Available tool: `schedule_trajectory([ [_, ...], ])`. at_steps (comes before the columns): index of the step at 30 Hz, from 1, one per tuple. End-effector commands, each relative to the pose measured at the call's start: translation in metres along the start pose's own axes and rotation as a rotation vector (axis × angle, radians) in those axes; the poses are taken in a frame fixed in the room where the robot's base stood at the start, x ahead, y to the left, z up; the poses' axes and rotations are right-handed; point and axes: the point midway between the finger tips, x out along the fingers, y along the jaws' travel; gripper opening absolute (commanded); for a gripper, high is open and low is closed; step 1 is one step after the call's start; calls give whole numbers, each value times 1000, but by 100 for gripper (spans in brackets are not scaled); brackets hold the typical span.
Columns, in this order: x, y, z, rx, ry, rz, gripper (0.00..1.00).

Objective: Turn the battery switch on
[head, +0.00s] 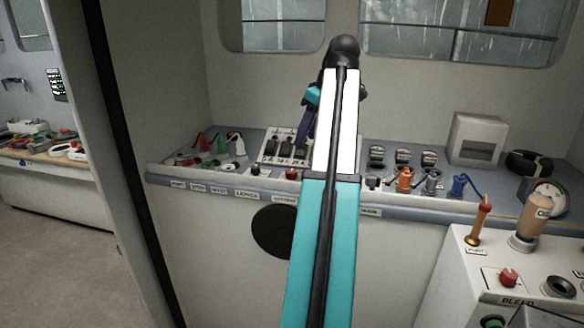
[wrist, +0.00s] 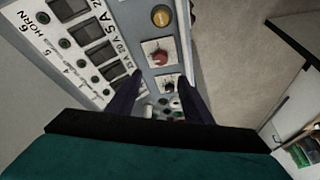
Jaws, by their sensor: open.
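A red rotary knob on a square pale plate, which looks like the battery switch, shows in the wrist view (wrist: 158,53); no label naming it is readable. In the head view a red knob (head: 292,174) sits on the front strip of the console, below the breaker panel. My gripper (head: 305,128) is over the breaker panel, partly hidden behind my arm. In the wrist view the two dark fingers of my gripper (wrist: 158,88) are apart with nothing held.
The breaker panel (wrist: 90,45) with black rockers lies left of the fingers in the wrist view. A yellow knob (wrist: 161,15) is near the red one. Coloured levers (head: 405,178) stand right of my arm; a white cabinet (head: 455,255) with more controls is at front right.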

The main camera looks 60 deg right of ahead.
Motion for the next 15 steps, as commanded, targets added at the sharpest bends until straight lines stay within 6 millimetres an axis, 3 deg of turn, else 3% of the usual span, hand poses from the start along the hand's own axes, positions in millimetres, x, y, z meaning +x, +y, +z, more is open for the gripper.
schedule_trajectory([
  [15,54,-3,-1,-3,-1,-3,46],
])
